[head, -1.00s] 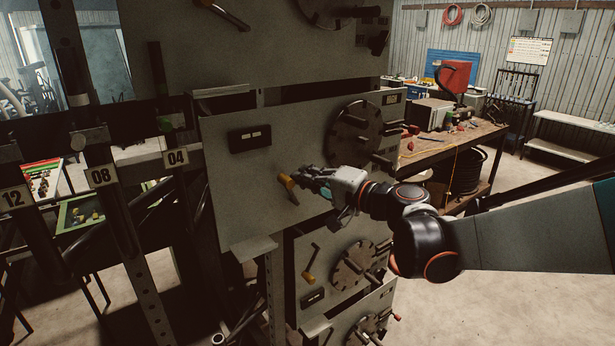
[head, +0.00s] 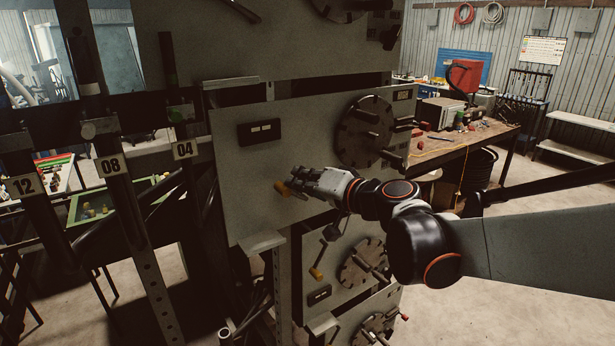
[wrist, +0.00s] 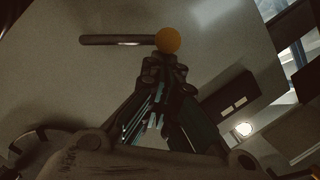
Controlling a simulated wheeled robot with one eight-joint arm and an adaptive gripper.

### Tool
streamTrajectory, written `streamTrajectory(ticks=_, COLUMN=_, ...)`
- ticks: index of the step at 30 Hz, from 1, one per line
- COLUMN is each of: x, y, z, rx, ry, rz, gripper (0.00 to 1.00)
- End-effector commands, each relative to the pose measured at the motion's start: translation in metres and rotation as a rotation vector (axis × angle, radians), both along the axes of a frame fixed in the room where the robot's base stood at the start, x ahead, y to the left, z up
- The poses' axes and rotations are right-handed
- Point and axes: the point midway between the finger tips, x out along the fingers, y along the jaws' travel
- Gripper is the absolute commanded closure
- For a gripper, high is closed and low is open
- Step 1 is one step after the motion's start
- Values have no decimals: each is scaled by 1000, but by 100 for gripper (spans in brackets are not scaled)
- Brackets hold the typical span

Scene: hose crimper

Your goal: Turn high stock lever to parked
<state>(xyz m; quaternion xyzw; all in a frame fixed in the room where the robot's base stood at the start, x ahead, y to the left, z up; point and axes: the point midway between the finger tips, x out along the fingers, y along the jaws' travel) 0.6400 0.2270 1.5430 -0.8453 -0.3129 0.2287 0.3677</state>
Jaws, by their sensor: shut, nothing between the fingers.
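A lever with an orange knob (head: 282,188) stands out from the middle grey panel (head: 235,180). In the head view its arm is partly hidden by my gripper (head: 294,180). In the wrist view the orange knob (wrist: 168,40) is seen nearly end-on, and its dark arm (wrist: 115,40) runs left from it. My gripper also shows in the wrist view (wrist: 163,66), shut and empty, with its fingertips just below the knob. They look close to it or touching; I cannot tell which.
A slotted dark disc (head: 362,132) sits right of the lever on the same panel. A lower panel carries another orange-ended lever (head: 318,270) and disc. Numbered posts stand at left. A cluttered workbench (head: 465,145) stands behind at right.

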Motion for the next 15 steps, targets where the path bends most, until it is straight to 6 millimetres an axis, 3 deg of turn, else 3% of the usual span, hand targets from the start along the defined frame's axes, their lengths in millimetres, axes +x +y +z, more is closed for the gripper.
streamTrajectory(ticks=15, x=-5, y=8, z=-5, rx=-96, ry=-65, rz=0, gripper=100)
